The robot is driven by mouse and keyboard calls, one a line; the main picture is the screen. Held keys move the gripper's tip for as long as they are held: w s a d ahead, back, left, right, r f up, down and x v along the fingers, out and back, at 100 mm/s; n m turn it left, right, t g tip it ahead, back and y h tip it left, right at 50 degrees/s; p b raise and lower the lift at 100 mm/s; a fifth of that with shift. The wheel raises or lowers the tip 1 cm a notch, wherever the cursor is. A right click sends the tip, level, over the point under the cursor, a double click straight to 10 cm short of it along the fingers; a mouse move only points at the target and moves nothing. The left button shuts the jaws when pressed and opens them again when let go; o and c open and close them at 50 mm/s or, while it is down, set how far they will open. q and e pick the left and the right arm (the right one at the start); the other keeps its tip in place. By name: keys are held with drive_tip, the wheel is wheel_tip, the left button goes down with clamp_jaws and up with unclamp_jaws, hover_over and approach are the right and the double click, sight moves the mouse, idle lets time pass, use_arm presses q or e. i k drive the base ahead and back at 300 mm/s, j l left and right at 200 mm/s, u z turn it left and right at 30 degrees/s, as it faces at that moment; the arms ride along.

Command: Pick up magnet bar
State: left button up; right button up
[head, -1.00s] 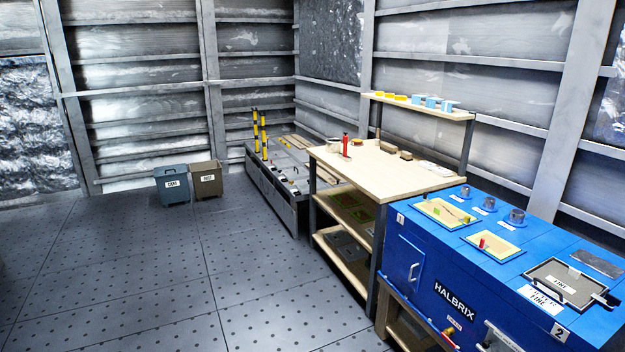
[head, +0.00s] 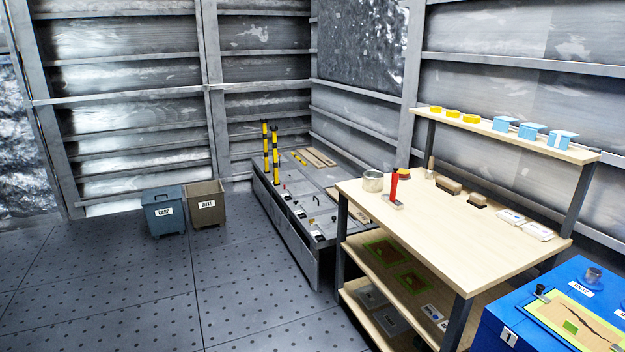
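No label marks a magnet bar. An upright red-handled tool (head: 394,187) with a small grey foot stands on the wooden workbench (head: 455,240), near its left end; it may be the magnet bar, but I cannot tell for sure. Two upright yellow-and-black posts (head: 266,150) stand on the low grey unit behind the bench. Neither of my grippers is in view.
On the bench are a metal can (head: 373,181), brushes (head: 448,185) and white packets (head: 538,231). A shelf (head: 515,137) above holds yellow discs and blue boxes. A blue machine (head: 510,315) stands at right. Two bins (head: 163,212) stand at the back left. Floor (head: 110,290) at left is clear.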

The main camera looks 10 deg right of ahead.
sight(391, 199)
drive_tip(key=i+j, duration=0.15)
drive_tip(key=i, duration=1.45)
